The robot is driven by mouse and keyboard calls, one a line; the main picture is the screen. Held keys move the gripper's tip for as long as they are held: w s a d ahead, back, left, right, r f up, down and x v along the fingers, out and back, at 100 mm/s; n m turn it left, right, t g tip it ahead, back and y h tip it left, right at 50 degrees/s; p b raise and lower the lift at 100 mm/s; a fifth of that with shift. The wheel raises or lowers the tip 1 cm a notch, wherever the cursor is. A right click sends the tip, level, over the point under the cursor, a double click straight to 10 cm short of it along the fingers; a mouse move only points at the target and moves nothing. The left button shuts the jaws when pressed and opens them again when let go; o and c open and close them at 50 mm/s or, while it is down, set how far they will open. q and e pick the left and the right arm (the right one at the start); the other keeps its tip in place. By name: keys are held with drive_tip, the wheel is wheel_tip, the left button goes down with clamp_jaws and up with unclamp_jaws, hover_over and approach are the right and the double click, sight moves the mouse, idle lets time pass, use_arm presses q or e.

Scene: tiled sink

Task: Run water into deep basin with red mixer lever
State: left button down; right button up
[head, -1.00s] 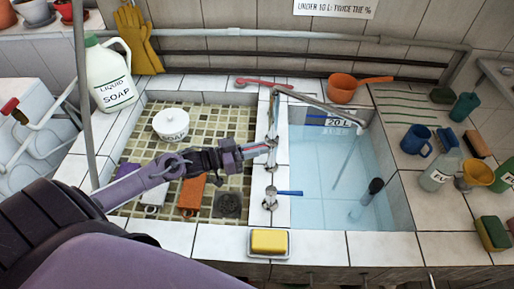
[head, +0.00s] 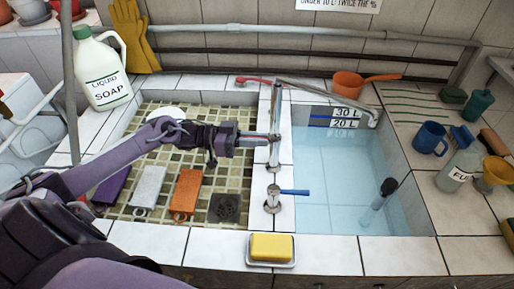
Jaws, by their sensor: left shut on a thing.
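The tap's long spout (head: 325,99) points right, over the deep basin (head: 340,180), which holds clear bluish water. The 30 L and 20 L marks show on its back wall. I see no clear water stream under the spout now. My right gripper is not in view.
A blue lever (head: 294,192) stands in front of the column. A yellow sponge (head: 271,246) lies on the front rim. The left, shallow basin holds several coloured blocks.

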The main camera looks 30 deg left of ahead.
use_arm(q)
drive_tip(key=c, duration=1.5)
unclamp_jaws()
drive_tip(key=shift+o, duration=0.2)
drive_tip(key=b+v, duration=0.1)
drive_tip(key=v, duration=0.6)
drive_tip(key=shift+a, duration=0.4)
drive_tip(key=shift+s, duration=0.15)
